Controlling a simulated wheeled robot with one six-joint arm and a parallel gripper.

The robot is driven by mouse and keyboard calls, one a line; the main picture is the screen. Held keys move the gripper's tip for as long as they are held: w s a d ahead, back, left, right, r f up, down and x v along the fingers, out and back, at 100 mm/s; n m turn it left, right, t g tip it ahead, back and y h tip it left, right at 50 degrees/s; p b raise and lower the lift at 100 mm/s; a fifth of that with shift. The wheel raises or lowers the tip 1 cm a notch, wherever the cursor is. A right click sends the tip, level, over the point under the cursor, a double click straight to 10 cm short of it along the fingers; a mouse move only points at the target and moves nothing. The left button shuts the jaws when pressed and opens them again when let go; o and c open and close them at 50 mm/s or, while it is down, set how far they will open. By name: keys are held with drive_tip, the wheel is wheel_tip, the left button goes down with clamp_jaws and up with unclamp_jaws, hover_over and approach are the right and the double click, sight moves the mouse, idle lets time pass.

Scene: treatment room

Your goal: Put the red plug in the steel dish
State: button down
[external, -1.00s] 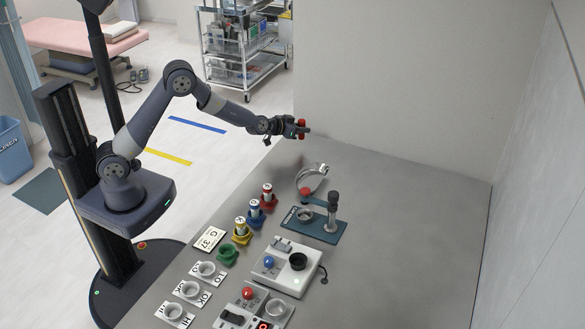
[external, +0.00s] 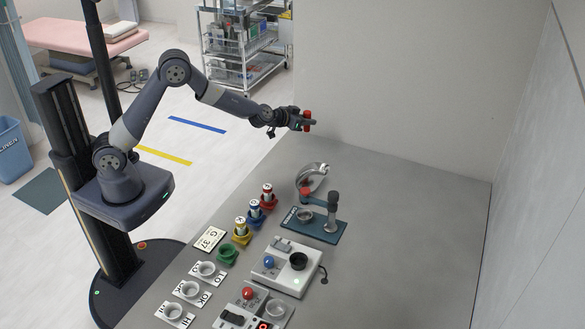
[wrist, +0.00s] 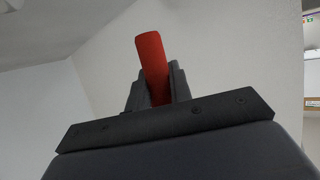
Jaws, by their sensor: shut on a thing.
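The red plug (external: 307,115) is held upright in my gripper (external: 308,123), which is shut on it. In the wrist view the plug (wrist: 152,60) stands between the two dark fingers (wrist: 158,90), its upper part sticking out above them. The gripper is raised above the far end of the grey table, clear of its surface. The steel dish (external: 317,181) is a round shiny bowl on the table, below the gripper in the external view. Its near edge is partly covered by the red-topped device in front of it.
A teal-based device (external: 318,232) with an upright post stands directly in front of the dish. Red, blue and yellow holders (external: 268,200) with batteries stand to its left. A white box (external: 288,267) with a black knob is nearer. The table's right side is clear.

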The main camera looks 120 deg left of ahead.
drive_tip(key=w+d+r+p, duration=0.2)
drive_tip(key=w+d+p, duration=0.1)
drive_tip(key=w+d, duration=0.25)
drive_tip(key=g+b, duration=0.1)
drive_tip(key=b, duration=0.6)
hover_over(312, 182)
drive_tip(key=shift+n+y, duration=0.3)
drive_tip(key=shift+n, duration=0.1)
wheel_tip(312, 182, down, 12)
drive_tip(key=shift+r, duration=0.2)
drive_tip(key=c, duration=1.2)
unclamp_jaws()
